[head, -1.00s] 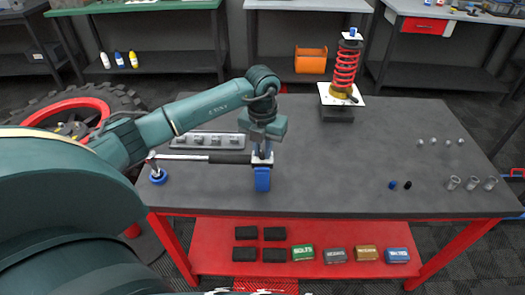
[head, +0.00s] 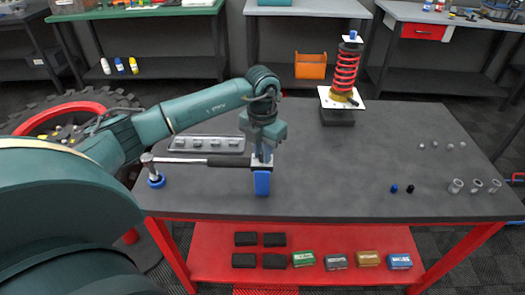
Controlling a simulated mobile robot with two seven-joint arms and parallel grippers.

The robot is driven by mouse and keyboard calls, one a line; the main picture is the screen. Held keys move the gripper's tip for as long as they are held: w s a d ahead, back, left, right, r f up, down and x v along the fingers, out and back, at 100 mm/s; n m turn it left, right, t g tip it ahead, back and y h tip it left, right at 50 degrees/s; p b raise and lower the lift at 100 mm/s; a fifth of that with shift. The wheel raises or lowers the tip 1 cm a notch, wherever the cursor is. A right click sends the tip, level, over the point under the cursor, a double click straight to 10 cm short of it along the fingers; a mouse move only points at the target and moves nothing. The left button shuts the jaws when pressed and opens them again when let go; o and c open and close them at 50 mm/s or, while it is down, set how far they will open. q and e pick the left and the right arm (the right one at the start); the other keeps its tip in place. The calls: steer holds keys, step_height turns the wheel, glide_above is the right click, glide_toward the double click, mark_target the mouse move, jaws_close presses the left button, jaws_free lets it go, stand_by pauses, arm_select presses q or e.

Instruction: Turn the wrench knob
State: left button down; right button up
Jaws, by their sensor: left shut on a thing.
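A torque wrench (head: 195,160) with a silver shaft and black handle lies roughly level above the front left of the dark table. Its head is at the left, above a small blue round piece (head: 156,181). The handle's right end reaches a blue block-like holder (head: 262,182) near the front edge. My left gripper (head: 263,158) points down from above and is shut at that handle end. The knob itself is hidden by the fingers, so I cannot make out its shape. My right gripper is not in view.
A grey socket rail (head: 207,144) lies just behind the wrench. A red spring strut (head: 346,68) stands at the back of the table. Small caps and silver cups (head: 475,186) are at the right. The middle of the table (head: 345,165) is clear.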

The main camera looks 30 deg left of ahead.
arm_select(q)
steer(key=c, duration=1.6)
jaws_free()
step_height(320, 180, up, 13)
steer(key=shift+r+b, duration=0.15)
steer(key=shift+b, duration=0.4)
